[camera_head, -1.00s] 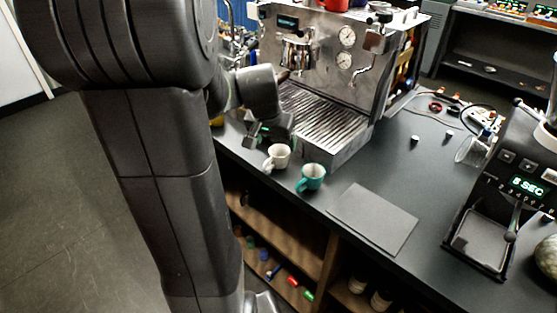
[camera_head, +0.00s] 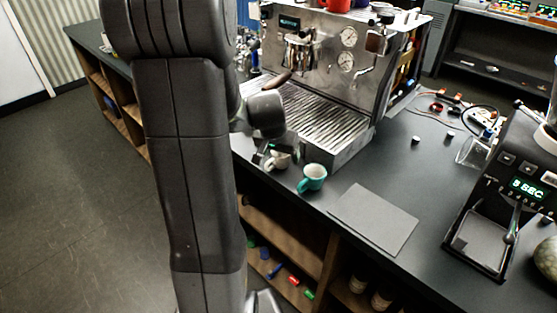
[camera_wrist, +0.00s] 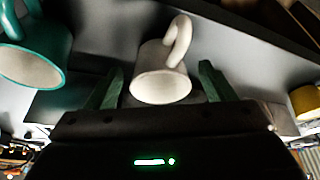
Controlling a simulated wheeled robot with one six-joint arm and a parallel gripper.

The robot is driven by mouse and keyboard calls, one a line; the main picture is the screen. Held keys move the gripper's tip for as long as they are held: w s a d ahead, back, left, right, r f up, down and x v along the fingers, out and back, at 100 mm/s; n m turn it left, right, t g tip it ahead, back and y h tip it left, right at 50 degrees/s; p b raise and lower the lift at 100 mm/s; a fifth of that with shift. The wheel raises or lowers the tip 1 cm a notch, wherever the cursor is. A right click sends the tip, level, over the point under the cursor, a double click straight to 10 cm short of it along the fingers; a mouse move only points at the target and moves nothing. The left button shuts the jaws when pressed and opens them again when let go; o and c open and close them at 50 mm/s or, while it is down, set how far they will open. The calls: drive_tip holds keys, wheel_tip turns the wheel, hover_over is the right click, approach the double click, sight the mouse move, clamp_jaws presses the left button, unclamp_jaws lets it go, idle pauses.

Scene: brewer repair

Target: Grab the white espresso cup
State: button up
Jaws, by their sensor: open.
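The white espresso cup (camera_head: 279,161) stands on the dark counter near its front edge, before the espresso machine. In the wrist view the white cup (camera_wrist: 162,80) is between the two open green-tinted fingers of my gripper (camera_wrist: 160,86), its handle pointing away from the gripper. A gap shows between the cup and each finger. In the head view my gripper (camera_head: 264,150) is low at the cup, partly hidden by my own arm. A teal cup (camera_head: 312,178) stands just right of the white cup; it also shows in the wrist view (camera_wrist: 36,52).
The espresso machine (camera_head: 330,62) with its drip tray stands right behind the cups. A grey mat (camera_head: 374,218) lies to the right, and a grinder (camera_head: 508,190) stands farther right. A yellow object (camera_wrist: 306,102) shows at the wrist view's right edge.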

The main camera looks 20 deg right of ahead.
drive_tip(key=c, duration=1.1)
drive_tip(key=shift+r, duration=0.1)
